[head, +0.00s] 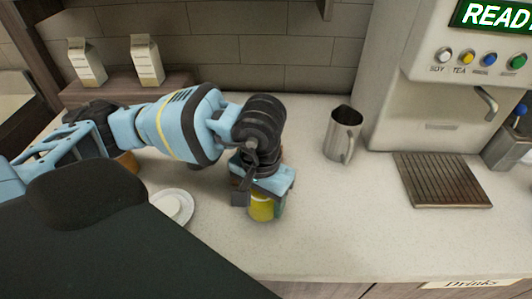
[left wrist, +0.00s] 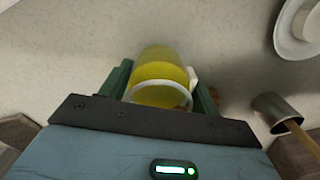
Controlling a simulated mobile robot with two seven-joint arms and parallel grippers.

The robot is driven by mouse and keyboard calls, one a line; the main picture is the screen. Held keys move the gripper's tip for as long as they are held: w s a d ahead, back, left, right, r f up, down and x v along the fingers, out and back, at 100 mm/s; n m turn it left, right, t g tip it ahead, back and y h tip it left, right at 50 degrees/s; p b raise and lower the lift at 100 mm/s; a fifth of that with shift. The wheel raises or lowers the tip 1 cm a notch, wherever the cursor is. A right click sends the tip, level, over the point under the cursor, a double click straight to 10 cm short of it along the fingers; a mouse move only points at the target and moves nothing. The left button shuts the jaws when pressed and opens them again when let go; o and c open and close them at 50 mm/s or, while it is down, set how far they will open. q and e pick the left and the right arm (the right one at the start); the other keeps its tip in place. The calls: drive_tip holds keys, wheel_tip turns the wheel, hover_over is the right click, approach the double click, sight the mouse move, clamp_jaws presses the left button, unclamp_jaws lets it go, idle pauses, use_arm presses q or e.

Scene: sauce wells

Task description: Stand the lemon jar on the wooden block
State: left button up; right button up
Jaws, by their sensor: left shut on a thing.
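The lemon jar (head: 261,209) is a see-through jar with yellow contents, low over the counter in the middle of the head view. My left gripper (head: 262,203) is shut on it from above. In the left wrist view the jar (left wrist: 158,80) sits between the two green fingers, with its pale rim towards the camera. I cannot tell whether its base touches the counter. I cannot make out the wooden block for sure; a small brown patch (left wrist: 214,96) shows beside the right finger in the left wrist view, mostly hidden. My right gripper is not in view.
A white saucer (head: 183,213) lies left of the jar. A metal pitcher (head: 344,134) stands behind right. The grooved drip tray (head: 442,180) lies under the drinks machine (head: 440,100). A small metal pot (left wrist: 270,107) with a wooden handle shows in the left wrist view. Counter right of the jar is clear.

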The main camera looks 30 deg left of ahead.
use_arm(q)
drive_tip(key=s+a+r+n, duration=0.1)
drive_tip(key=n, duration=0.1)
drive_tip(key=s+a+r+n, duration=0.1)
drive_tip(key=a+n, duration=0.1)
drive_tip(key=shift+s+r, duration=0.1)
drive_tip(key=shift+r, duration=0.3)
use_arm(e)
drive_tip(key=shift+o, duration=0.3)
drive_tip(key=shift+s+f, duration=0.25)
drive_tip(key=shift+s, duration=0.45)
use_arm(q)
drive_tip(key=s+a+r+n, duration=0.3)
drive_tip(key=a+r+n, duration=0.1)
drive_tip(key=n, duration=0.3)
drive_tip(key=w, duration=0.4)
drive_tip(key=w+f, duration=0.1)
drive_tip(key=w, duration=0.4)
drive_tip(key=w+a+p, duration=0.1)
drive_tip(key=w, duration=0.4)
drive_tip(key=shift+w+f, duration=0.1)
drive_tip(key=shift+f, duration=0.15)
drive_tip(key=shift+w+a+f, duration=0.1)
drive_tip(key=shift+w, duration=0.2)
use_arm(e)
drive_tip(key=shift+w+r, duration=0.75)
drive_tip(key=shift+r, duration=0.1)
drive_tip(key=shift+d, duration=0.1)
